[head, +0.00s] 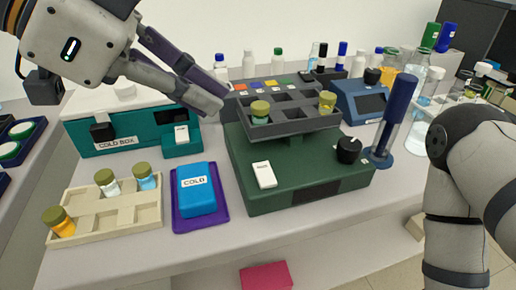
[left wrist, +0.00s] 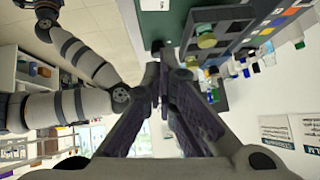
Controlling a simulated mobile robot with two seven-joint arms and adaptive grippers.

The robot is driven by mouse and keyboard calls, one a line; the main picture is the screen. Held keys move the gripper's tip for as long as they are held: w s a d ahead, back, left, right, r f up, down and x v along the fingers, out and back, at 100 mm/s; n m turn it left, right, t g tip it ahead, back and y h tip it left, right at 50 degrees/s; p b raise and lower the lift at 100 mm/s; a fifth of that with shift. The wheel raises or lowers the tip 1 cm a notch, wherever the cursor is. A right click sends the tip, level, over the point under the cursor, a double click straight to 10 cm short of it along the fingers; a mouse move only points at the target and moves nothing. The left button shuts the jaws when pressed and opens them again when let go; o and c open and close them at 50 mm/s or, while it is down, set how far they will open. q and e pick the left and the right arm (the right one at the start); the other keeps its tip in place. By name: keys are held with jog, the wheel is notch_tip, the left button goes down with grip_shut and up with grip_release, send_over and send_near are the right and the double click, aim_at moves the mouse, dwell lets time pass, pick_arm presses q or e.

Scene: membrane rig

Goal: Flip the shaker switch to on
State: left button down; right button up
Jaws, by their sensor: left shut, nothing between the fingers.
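The shaker (head: 235,165) is a dark green box with a grey tube rack (head: 290,127) on top, in the middle of the bench in the head view. A white rocker switch (head: 265,175) sits on the left of its front top edge; which way it is tipped is too small to tell. A black knob (head: 348,150) is at its right. My left gripper (head: 215,100) is shut and empty, above and behind the rack's left end, apart from the switch. It also shows in the left wrist view (left wrist: 165,75). My right gripper is not visible.
Left of the shaker stand a blue cold pack (head: 197,190) on a purple tray, a beige vial rack (head: 105,215) and a teal cold box (head: 135,130) with its own white switch (head: 181,134). A blue upright stand (head: 394,115) is close on the right. Bench in front is clear.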

pick_arm(q)
send_over(258, 173)
jog(key=f, duration=0.7)
jog(key=shift+s+d+f, duration=0.15)
jog(key=shift+s+d, duration=0.1)
notch_tip(258, 173, down, 2)
jog(key=shift+w+a+f, duration=0.15)
jog(key=shift+f, duration=0.05)
jog(key=shift+w+f, duration=0.1)
jog(key=shift+f, duration=0.5)
jog(key=shift+a, duration=0.1)
